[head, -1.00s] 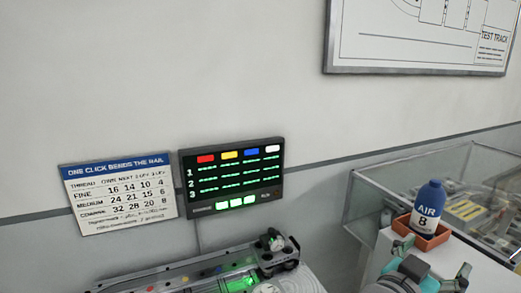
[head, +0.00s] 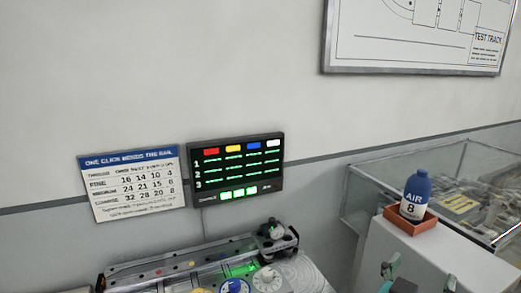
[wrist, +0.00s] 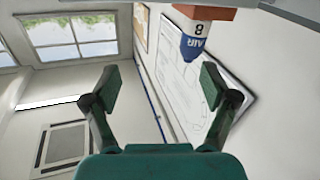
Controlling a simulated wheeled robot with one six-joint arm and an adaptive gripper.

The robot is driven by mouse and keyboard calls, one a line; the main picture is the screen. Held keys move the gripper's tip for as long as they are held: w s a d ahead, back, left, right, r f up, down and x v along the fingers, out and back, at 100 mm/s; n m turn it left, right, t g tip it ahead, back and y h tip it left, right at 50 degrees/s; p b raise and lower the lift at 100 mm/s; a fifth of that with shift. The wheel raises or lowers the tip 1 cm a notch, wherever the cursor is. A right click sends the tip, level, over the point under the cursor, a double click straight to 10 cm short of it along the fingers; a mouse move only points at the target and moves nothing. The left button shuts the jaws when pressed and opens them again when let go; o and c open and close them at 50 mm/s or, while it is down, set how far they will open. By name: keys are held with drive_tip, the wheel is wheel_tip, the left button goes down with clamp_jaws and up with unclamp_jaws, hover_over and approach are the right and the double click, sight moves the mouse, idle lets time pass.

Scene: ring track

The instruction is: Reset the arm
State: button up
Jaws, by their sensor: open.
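My green gripper (wrist: 156,88) is open and empty in the wrist view, its two fingers wide apart with only wall and board behind them. In the head view a small part of my gripper (head: 394,272) shows at the bottom edge, in front of the white stand. A blue bottle labelled AIR 8 (head: 415,195) stands upright in an orange tray (head: 411,224) beyond it. The bottle also shows upside down in the wrist view (wrist: 196,38), near the right finger but seemingly behind it. I see no contact.
A track unit with dials (head: 240,267) lies at the bottom centre. A dark screen (head: 237,172) and a number chart (head: 132,184) hang on the wall. A glass case (head: 465,170) stands behind the white stand (head: 425,262). A framed board (head: 420,35) hangs above.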

drive_tip(key=s+a+f+n+t+y, duration=0.1)
drive_tip(key=s+a+f+n+y, duration=0.25)
drive_tip(key=f, duration=0.45)
drive_tip(key=s+a+f+n+t+y, duration=0.2)
drive_tip(key=s+f+n+y, duration=0.15)
drive_tip(key=f, duration=0.35)
drive_tip(key=s+a+f+n+t+y, duration=0.1)
drive_tip(key=s+a+f+n+y, duration=0.25)
drive_tip(key=f, duration=0.45)
drive_tip(key=s+a+f+m+y, duration=0.1)
drive_tip(key=s+y, duration=0.1)
drive_tip(key=s, duration=1)
drive_tip(key=s+a+f+m+y, duration=0.1)
drive_tip(key=s+a+f, duration=0.1)
drive_tip(key=s, duration=1)
drive_tip(key=shift+a+g+y, duration=0.2)
drive_tip(key=shift+g+y, duration=0.1)
drive_tip(key=shift+y, duration=0.05)
drive_tip(key=shift+c, duration=0.2)
